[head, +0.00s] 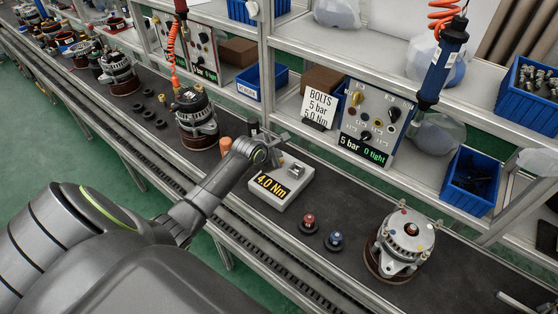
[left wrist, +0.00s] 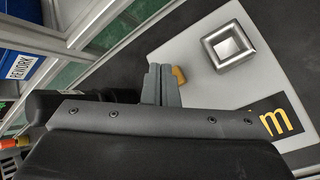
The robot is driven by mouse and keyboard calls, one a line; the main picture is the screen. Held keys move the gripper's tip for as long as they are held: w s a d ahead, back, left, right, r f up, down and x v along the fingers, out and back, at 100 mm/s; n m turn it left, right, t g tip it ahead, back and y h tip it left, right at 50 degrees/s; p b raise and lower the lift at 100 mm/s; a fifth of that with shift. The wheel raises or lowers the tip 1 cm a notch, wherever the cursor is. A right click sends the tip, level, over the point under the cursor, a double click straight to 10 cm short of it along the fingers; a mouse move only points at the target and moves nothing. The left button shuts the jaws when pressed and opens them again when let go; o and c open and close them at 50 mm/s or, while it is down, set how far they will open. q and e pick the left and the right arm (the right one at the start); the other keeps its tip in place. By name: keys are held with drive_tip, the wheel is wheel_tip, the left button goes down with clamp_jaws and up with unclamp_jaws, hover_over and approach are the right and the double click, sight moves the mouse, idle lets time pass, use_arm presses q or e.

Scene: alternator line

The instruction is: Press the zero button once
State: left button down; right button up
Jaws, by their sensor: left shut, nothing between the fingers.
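The torque tester (head: 299,183) is a light grey box on the dark bench, with a display (head: 271,187) reading "4.0 Nm" in yellow. Its square metal socket (left wrist: 230,46) shows in the left wrist view. A small orange-yellow button (left wrist: 179,75) on the tester is partly hidden behind my left fingers. My left gripper (left wrist: 158,68) is shut and empty, its fingertips beside the button in that view; I cannot tell whether they touch it. In the head view my left gripper (head: 277,145) is at the back left of the tester. My right gripper is not in view.
A red knob (head: 309,222), a blue knob (head: 336,239) and an alternator (head: 404,243) stand right of the tester. Another alternator (head: 195,118) and an orange cylinder (head: 226,146) are left. A control panel (head: 372,123) reading "5 bar 0 tight" and a bolts sign (head: 319,107) stand behind.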

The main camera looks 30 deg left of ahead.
use_arm(q)
drive_tip(key=shift+f, duration=0.1)
drive_tip(key=shift+f, duration=0.3)
drive_tip(key=shift+f, duration=0.5)
idle(0.8)
drive_tip(key=shift+r, duration=0.1)
drive_tip(key=shift+r+p, duration=0.8)
drive_tip(key=shift+p, duration=0.55)
wheel_tip(320, 180, up, 5)
drive_tip(key=p, duration=0.6)
